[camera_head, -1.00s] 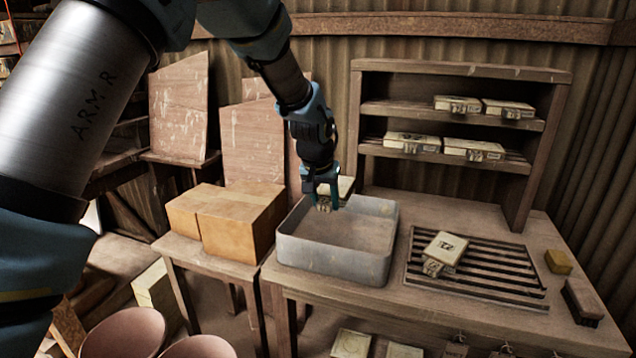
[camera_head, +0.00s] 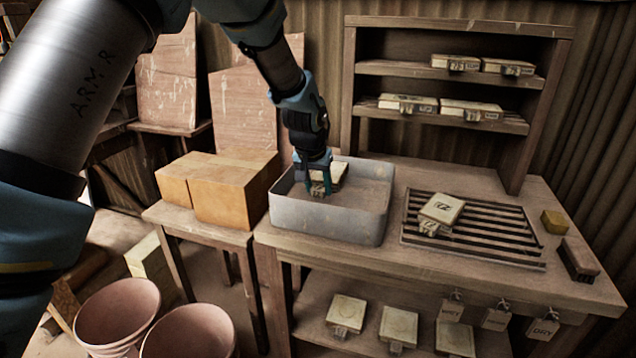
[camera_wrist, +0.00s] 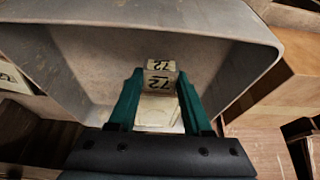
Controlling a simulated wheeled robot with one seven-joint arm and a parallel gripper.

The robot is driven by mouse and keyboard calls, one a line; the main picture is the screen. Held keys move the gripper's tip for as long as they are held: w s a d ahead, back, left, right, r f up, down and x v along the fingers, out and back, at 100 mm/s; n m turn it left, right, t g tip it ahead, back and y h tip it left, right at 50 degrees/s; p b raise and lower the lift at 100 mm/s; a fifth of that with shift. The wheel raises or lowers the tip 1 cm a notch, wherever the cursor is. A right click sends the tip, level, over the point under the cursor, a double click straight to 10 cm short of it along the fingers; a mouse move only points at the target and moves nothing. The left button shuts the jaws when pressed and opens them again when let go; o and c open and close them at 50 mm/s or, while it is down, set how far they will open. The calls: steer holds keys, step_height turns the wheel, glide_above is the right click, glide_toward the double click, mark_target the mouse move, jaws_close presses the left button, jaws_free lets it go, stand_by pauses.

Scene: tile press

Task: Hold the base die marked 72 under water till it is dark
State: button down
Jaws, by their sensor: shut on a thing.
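The base die marked 72 (camera_wrist: 160,82) is a pale block whose label reads 72 in the wrist view. My gripper (camera_wrist: 158,100) has its green fingers on either side of the die and is shut on it. The basin also shows in the wrist view (camera_wrist: 60,52). I cannot tell where the water surface is or whether the die is under it. The die's visible faces look pale.
A slatted rack (camera_head: 480,245) with a pale die (camera_head: 442,208) on it stands right of the basin. Cardboard boxes (camera_head: 235,195) are to the left. A shelf unit (camera_head: 455,68) with several dies stands behind. A yellow block (camera_head: 554,222) and a brush-like block (camera_head: 580,259) lie at right.

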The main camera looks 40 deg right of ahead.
steer(key=shift+f+b, duration=1.75)
steer(key=shift+f, duration=1.3)
stand_by(5.0)
